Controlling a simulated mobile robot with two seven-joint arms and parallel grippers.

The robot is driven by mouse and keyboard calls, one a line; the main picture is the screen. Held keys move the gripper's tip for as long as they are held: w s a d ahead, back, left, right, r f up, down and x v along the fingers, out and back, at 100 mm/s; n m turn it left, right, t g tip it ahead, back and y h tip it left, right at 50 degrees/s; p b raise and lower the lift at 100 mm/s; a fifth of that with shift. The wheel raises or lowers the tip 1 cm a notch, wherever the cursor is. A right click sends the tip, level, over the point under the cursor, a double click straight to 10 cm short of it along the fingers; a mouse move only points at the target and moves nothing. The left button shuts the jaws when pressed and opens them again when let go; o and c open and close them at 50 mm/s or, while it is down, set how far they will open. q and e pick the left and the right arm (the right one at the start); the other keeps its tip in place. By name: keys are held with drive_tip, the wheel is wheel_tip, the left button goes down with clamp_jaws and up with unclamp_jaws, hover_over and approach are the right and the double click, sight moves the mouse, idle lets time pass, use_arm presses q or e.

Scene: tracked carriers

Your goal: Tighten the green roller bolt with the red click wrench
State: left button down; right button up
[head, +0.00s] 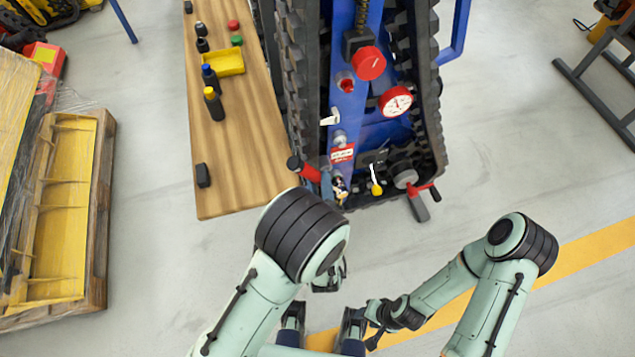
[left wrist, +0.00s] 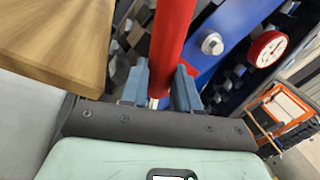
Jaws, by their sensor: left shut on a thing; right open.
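The red click wrench (head: 306,170) has a red handle with a dark end and lies at the near end of the tracked carrier. My left gripper (head: 329,186) is shut on it. In the left wrist view the red handle (left wrist: 173,40) rises between the blue-grey fingers (left wrist: 160,88). The wrench's working end is hidden, so I cannot tell if it sits on a bolt. A silver hex bolt (left wrist: 211,44) shows on the blue frame beside the handle. I cannot make out a green roller bolt. My right gripper (head: 376,323) is open, low and clear of the carrier.
The tracked carrier (head: 345,105) has a blue frame, black tracks, a red-rimmed gauge (head: 396,101) and a red knob (head: 369,63). A wooden bench (head: 240,150) with bottles and a yellow tray (head: 223,63) stands close on its left.

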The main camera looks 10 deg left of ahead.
use_arm(q)
drive_tip(key=shift+w+d+r+m+p, duration=0.2)
drive_tip(key=shift+d+r+m+p, duration=0.1)
drive_tip(key=shift+d+m+p, duration=0.15)
use_arm(e)
drive_tip(key=shift+w+r, duration=0.2)
drive_tip(key=shift+r, duration=0.45)
use_arm(q)
drive_tip(key=shift+a, duration=0.1)
drive_tip(key=shift+w+d+r+m+p, duration=0.3)
drive_tip(key=shift+d+m+p, duration=0.25)
drive_tip(key=shift+p, duration=0.4)
use_arm(e)
drive_tip(key=shift+w+r, duration=0.25)
drive_tip(key=shift+r, duration=0.7)
use_arm(q)
drive_tip(key=shift+s, duration=0.1)
use_arm(e)
drive_tip(key=shift+r, duration=0.1)
use_arm(q)
drive_tip(key=shift+w+d+r+m+g+p, duration=0.25)
drive_tip(key=shift+d+m+p, duration=0.3)
drive_tip(key=shift+p, duration=0.3)
use_arm(e)
drive_tip(key=shift+w+r, duration=0.35)
drive_tip(key=shift+r, duration=0.45)
